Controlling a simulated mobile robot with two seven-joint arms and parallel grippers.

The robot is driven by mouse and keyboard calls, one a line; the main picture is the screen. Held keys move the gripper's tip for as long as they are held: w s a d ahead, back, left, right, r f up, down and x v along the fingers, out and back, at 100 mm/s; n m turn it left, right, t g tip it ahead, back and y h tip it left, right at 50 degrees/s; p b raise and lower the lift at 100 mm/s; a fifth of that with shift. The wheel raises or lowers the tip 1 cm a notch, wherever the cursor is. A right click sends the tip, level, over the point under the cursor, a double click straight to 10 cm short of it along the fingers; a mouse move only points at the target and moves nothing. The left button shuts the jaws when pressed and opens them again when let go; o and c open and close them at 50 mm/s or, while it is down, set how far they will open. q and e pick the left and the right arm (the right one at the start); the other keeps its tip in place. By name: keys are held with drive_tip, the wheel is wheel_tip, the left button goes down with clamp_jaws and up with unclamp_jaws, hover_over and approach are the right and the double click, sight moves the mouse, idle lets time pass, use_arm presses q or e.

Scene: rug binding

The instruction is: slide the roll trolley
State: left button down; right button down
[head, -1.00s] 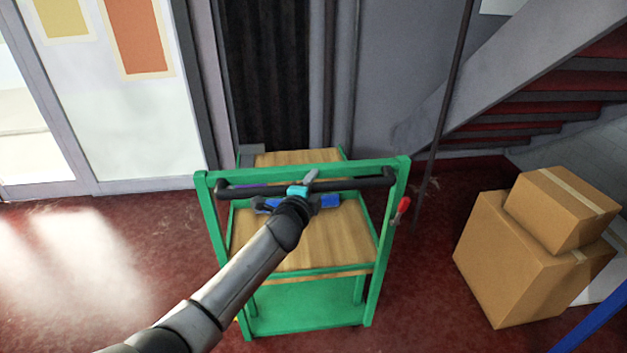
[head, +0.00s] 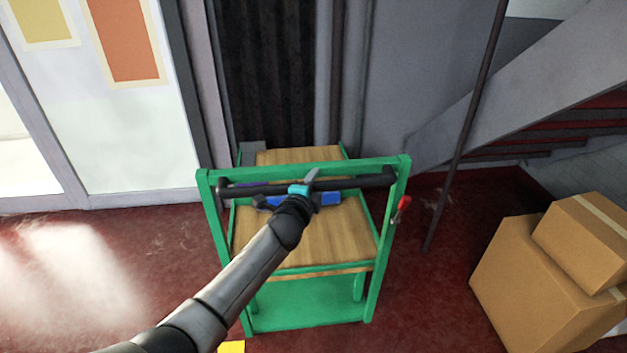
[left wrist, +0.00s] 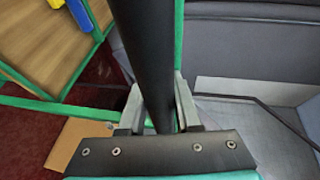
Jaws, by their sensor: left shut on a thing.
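The roll trolley (head: 262,318) has a green frame, wooden shelf boards and a green bottom shelf. It stands upright on the red floor in the middle of the head view. A black push bar (head: 352,184) runs across its near side. My left gripper (head: 311,178) is shut on this bar near its middle. The left wrist view shows the bar (left wrist: 143,45) passing between the two fingers (left wrist: 160,105). A blue item (head: 328,198) lies on the upper board, partly hidden by my arm. My right gripper is not in view.
Stacked cardboard boxes (head: 535,285) stand on the floor at the right. A dark pole (head: 465,135) and a staircase (head: 545,75) are behind them. A grey wall and dark panel (head: 283,80) stand close behind the trolley. Red floor at the left (head: 130,260) is open.

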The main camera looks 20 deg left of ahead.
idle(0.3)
use_arm(q)
drive_tip(key=c, duration=0.6)
unclamp_jaws()
drive_tip(key=shift+s, duration=0.1)
drive_tip(key=s+r+p, duration=0.2)
drive_tip(key=s+p, duration=0.1)
drive_tip(key=s, duration=1.1)
drive_tip(key=shift+s+r, duration=0.4)
